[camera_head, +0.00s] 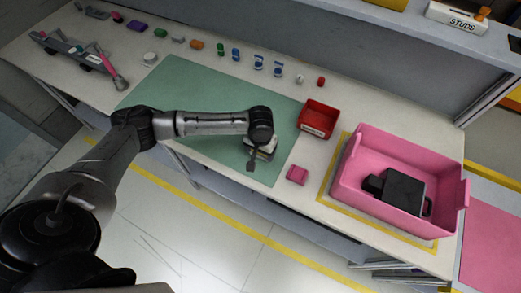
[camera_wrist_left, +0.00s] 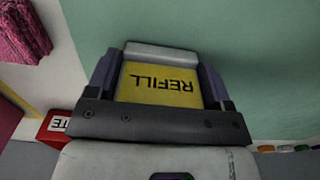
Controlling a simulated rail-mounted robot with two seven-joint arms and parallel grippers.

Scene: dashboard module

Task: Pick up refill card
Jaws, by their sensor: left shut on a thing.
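The refill card (camera_wrist_left: 162,88) is yellow with dark REFILL lettering, upside down in the left wrist view, and has a pale grey strip along its far edge. My left gripper (camera_wrist_left: 158,68) is shut on it, with one dark finger along each side of the card. In the head view my left gripper (camera_head: 259,156) is over the right part of the green mat (camera_head: 215,90). There the card is hard to tell from the gripper. Whether the card touches the mat I cannot tell. My right gripper is in neither view.
A red open bin (camera_head: 318,119) and a small pink block (camera_head: 297,174) are right of the mat. A pink crate (camera_head: 362,150) holding a black device (camera_head: 402,190) stands farther right. Several small coloured parts line the back. The mat's left part is clear.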

